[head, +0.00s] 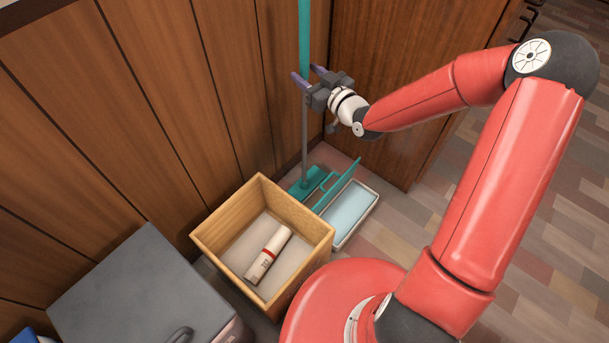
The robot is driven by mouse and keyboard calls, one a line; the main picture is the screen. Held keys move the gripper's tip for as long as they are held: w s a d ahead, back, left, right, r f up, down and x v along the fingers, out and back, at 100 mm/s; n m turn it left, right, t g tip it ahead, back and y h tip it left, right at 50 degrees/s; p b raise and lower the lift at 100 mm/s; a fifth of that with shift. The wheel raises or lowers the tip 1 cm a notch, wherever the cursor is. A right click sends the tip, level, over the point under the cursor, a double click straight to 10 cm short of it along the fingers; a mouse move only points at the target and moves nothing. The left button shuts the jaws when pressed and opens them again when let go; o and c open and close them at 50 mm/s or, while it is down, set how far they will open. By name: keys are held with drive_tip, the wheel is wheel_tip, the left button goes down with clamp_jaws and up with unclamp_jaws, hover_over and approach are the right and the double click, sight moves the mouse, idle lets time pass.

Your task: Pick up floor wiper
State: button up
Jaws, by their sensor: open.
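The floor wiper (305,130) stands upright in the corner by the wooden wall. It has a teal upper pole, a thin grey lower shaft and a teal head on the floor. My gripper (308,79) is at the pole, near where teal turns to grey. Its purple-tipped fingers are open and appear to lie on either side of the pole. I cannot tell whether either finger touches it. The top of the pole is beyond the frame.
A teal-edged piece and a shallow pale tray (350,213) lie beside the wiper head. An open wooden box (214,240) holding a white-and-red cylinder (268,255) stands in front. A grey-topped box (140,295) is lower left. Wooden panels (375,80) close the corner; floor at right is clear.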

drive_tip(key=shift+x, duration=0.9)
drive_tip(key=shift+c, duration=0.4)
clamp_jaws()
